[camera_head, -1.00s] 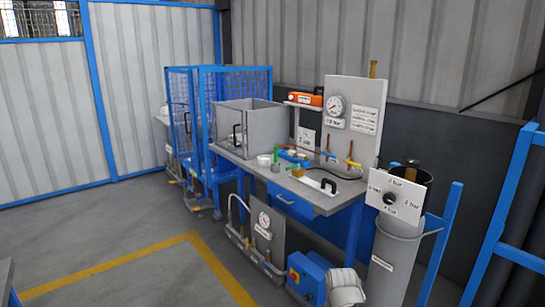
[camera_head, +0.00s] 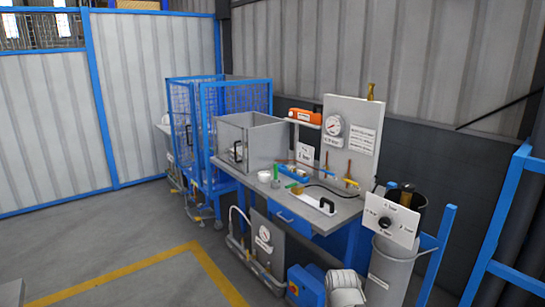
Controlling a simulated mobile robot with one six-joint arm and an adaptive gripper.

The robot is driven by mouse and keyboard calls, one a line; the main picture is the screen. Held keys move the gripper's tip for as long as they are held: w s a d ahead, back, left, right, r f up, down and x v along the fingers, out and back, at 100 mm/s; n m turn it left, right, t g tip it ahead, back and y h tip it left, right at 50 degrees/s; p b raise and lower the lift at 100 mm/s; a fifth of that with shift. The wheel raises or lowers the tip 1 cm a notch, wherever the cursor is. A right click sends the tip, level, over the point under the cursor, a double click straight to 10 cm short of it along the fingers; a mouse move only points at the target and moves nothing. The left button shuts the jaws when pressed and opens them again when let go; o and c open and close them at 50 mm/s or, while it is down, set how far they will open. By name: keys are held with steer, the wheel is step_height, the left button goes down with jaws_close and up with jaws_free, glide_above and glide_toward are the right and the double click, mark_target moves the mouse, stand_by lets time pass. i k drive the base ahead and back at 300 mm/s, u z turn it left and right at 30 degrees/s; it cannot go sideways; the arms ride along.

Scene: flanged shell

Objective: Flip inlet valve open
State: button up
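The back panel (camera_head: 365,110) stands upright on the bench and carries a round gauge (camera_head: 333,125) and a printed label. Below the gauge are two copper-coloured pipes with small valve handles. A yellow handle (camera_head: 350,182) is at the right pipe. My gripper is not in view.
The grey bench (camera_head: 340,222) holds an open grey box (camera_head: 250,140), a white cup (camera_head: 264,176) and a black handle (camera_head: 327,206). A dial plate (camera_head: 390,222) stands at the right. Blue mesh cages stand left. The floor in front (camera_head: 120,245) is clear.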

mark_target(322, 169)
steer(key=k, duration=0.65)
steer(key=u, duration=0.4)
steer(key=i, duration=2.05)
steer(key=z, duration=0.4)
